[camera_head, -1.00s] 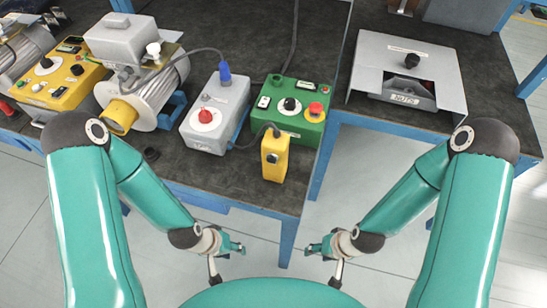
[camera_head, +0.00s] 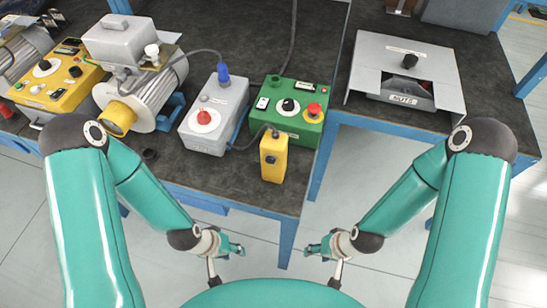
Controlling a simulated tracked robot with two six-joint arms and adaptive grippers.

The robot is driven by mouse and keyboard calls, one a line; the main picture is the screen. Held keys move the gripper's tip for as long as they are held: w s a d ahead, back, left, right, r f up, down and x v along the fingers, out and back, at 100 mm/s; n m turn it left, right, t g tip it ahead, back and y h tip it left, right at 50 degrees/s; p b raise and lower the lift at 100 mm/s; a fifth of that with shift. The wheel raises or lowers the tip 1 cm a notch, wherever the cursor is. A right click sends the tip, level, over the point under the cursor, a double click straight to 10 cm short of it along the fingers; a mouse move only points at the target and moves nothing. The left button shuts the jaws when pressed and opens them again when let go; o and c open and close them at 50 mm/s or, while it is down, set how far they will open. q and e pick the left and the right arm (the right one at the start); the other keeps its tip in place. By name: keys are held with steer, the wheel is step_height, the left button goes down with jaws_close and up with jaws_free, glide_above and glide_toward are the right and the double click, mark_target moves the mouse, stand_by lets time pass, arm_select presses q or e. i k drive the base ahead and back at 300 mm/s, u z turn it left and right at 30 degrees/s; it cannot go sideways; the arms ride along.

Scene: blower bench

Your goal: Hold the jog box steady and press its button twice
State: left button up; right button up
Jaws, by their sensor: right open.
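The jog box is most likely the yellow upright box (camera_head: 273,158) near the front edge of the bench. A dark round button shows on its front face, and a dark cable runs from its top to the green control box (camera_head: 290,112). My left gripper (camera_head: 240,249) is in front of the bench, below and left of the yellow box, and touches nothing; its finger gap is too small to make out. My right gripper (camera_head: 310,248) is in front of the bench, below and right of the yellow box, open and empty.
A grey box with a red knob (camera_head: 205,128) stands left of the green box. A blower motor (camera_head: 150,95) and a yellow control box (camera_head: 55,80) are further left. A grey metal cover (camera_head: 405,70) stands on the right table.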

mark_target(269, 160)
steer(key=k, duration=0.45)
steer(key=z, duration=1.65)
steer(key=k, duration=1)
steer(key=u, duration=1.15)
steer(key=i, duration=1)
